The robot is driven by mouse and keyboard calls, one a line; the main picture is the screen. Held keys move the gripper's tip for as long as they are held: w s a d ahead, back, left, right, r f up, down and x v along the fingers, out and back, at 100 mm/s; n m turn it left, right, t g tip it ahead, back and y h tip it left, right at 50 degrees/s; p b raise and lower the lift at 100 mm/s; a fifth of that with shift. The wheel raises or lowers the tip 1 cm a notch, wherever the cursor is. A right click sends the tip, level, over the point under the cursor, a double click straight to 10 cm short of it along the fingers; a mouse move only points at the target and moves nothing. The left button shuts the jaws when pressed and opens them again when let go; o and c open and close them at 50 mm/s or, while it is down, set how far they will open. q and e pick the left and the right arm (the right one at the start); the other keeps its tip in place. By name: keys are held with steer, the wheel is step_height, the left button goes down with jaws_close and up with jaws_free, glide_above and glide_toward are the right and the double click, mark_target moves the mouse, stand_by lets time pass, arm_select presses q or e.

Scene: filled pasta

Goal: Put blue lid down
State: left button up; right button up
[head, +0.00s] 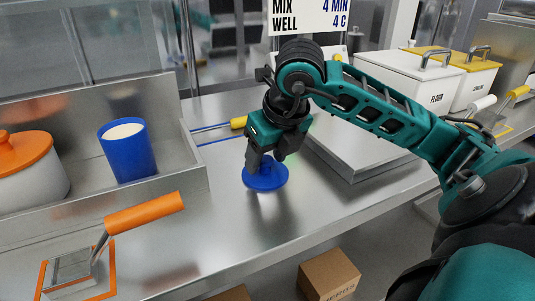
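The blue lid (265,179) is a round disc with a raised knob, lying flat at the counter surface in the middle of the head view. Whether a small gap is left under it is hard to tell. My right gripper (266,160) points down over it, with its fingers on either side of the knob, and appears shut on it. Part of the knob is hidden by the fingers. A blue canister (129,155), open at the top with pale contents, stands in the metal tray at the left. My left gripper is not in view.
A white pot with an orange lid (22,150) stands in the metal tray (182,190). An orange-handled tool (143,213) lies at the front left. White bins (418,85) stand at the back right. Bare counter (235,225) lies in front of the blue lid.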

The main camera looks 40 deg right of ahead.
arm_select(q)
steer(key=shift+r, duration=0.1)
arm_select(e)
steer(key=shift+r, duration=0.1)
steer(key=shift+r+p, duration=0.2)
steer(key=shift+p, duration=0.1)
arm_select(q)
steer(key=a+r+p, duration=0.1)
steer(key=p, duration=0.1)
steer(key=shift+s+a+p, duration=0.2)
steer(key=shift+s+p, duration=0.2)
arm_select(e)
steer(key=v, duration=1.1)
steer(key=shift+s+r, duration=0.25)
steer(key=shift+r, duration=0.05)
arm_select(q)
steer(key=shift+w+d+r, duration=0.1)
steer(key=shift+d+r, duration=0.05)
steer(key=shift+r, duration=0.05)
